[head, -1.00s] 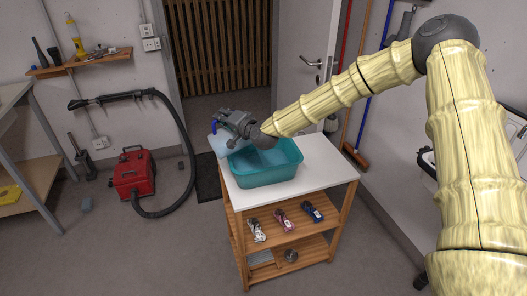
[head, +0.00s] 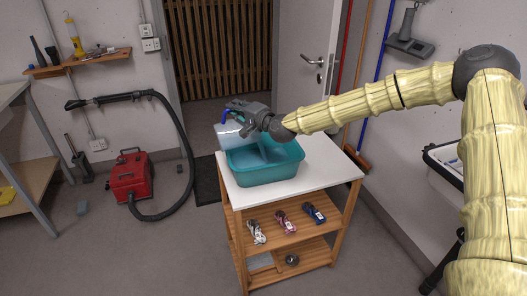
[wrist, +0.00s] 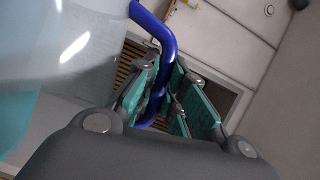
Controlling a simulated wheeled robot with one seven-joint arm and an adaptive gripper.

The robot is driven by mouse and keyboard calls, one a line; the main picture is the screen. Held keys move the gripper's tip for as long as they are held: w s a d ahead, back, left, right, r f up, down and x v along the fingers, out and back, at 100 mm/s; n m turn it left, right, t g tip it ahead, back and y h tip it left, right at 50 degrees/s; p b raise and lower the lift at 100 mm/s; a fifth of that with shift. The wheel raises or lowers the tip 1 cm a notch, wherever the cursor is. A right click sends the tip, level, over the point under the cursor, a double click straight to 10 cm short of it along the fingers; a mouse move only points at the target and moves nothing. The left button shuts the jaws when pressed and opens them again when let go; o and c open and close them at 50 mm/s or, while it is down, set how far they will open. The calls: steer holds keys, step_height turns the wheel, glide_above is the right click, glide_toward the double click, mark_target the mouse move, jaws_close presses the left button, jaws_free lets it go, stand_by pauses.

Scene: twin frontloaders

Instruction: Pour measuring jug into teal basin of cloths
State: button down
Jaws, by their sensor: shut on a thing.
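The teal basin (head: 268,172) stands on the white top of a wooden cart. My gripper (head: 240,115) is above the basin's back left part. It is shut on the blue handle (wrist: 166,50) of the measuring jug, as the wrist view shows. The clear jug (head: 229,135) hangs at the basin's left rim and looks tilted; it also fills the left of the wrist view (wrist: 60,60). A pale bluish shape shows inside the basin below my gripper; I cannot tell whether it is cloth or water. Part of the basin's inside is hidden by my gripper.
The cart's white top (head: 325,160) is clear right of the basin. Its shelf (head: 275,232) holds several small items. A red vacuum (head: 130,177) with a hose stands on the floor at left. An open door (head: 305,70) is behind, and a broom (head: 357,158) leans at right.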

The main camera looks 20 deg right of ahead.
steer(key=shift+d+r+m+b, duration=0.15)
steer(key=shift+d+m+b, duration=0.15)
steer(key=shift+d+b, duration=0.4)
steer(key=d+m+b, duration=0.1)
steer(key=b, duration=0.1)
steer(key=d+t+b, duration=0.1)
steer(key=b, duration=0.2)
steer(key=shift+w+d+r+m, duration=0.1)
steer(key=shift+d+r+m, duration=0.2)
steer(key=shift+r+m, duration=0.1)
steer(key=d+m+t+b, duration=0.2)
steer(key=d+m+b, duration=0.4)
steer(key=b, duration=1.2)
steer(key=d, duration=0.3)
steer(key=shift+w+b, duration=0.3)
